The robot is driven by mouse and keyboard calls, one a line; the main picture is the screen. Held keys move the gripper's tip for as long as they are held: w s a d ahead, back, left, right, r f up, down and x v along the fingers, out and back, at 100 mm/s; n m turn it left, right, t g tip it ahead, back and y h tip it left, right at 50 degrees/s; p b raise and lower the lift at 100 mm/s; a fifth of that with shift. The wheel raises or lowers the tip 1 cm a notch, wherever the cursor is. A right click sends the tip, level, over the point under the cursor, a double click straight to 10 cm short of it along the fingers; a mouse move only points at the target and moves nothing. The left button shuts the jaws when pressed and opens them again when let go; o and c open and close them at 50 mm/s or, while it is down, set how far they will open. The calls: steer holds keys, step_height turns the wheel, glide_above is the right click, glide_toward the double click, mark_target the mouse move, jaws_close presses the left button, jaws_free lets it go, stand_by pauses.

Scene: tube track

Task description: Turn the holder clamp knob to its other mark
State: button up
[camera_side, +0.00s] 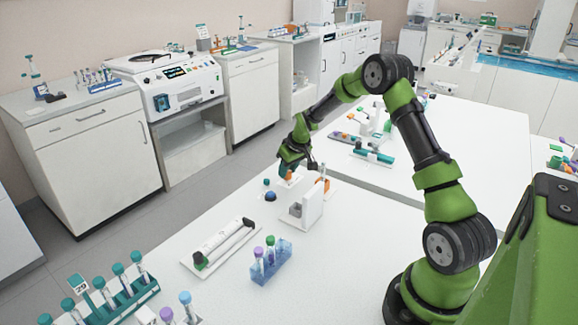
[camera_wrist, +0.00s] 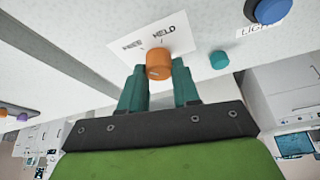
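The orange clamp knob (camera_wrist: 159,63) stands by a white label plate (camera_wrist: 165,38) marked "HELD" on one side, with a second, blurred word to its left. The knob's own pointer mark is not clear to me. My gripper (camera_wrist: 160,72) has its two teal fingers on either side of the knob, with no clear gap to it, so it looks shut on the knob. In the side view my gripper (camera_side: 287,172) reaches down beside the white holder block (camera_side: 305,210), and the knob is mostly hidden there.
A blue button (camera_wrist: 271,10) with a partly cut-off label and a small teal button (camera_wrist: 219,60) are close by. A white rack with a black handle (camera_side: 222,245) and a blue tube rack (camera_side: 270,262) stand nearer the front. The table between them is clear.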

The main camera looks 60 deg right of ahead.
steer(key=o, duration=0.4)
steer(key=v, duration=1.7)
